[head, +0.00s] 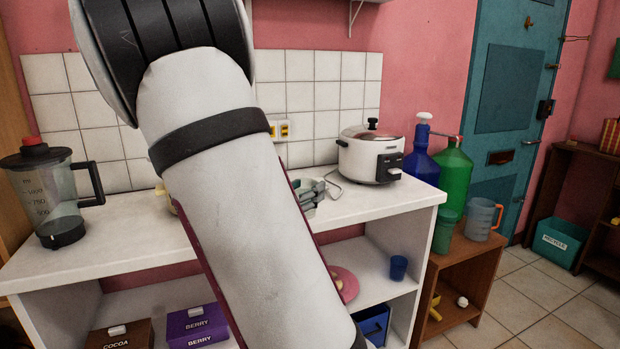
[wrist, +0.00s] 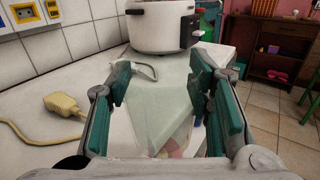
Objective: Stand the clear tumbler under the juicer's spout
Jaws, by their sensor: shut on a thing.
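My gripper (wrist: 160,88) is shut on a clear, see-through thing that looks like the clear tumbler (wrist: 158,118). Its outline is faint between the green finger pads, and the white counter shows through it. In the head view my gripper (head: 313,193) shows only in part, low over the counter beyond my arm, left of the white cooker. The tumbler cannot be made out there. I cannot make out the juicer or its spout in either view; my arm hides the middle of the counter in the head view.
A white cooker (head: 372,155) stands at the counter's right end; it also shows ahead in the wrist view (wrist: 158,30). A yellow plug (wrist: 62,104) and cord lie left of my gripper. A blender jug (head: 50,195) stands far left. Bare counter (head: 125,235) lies between.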

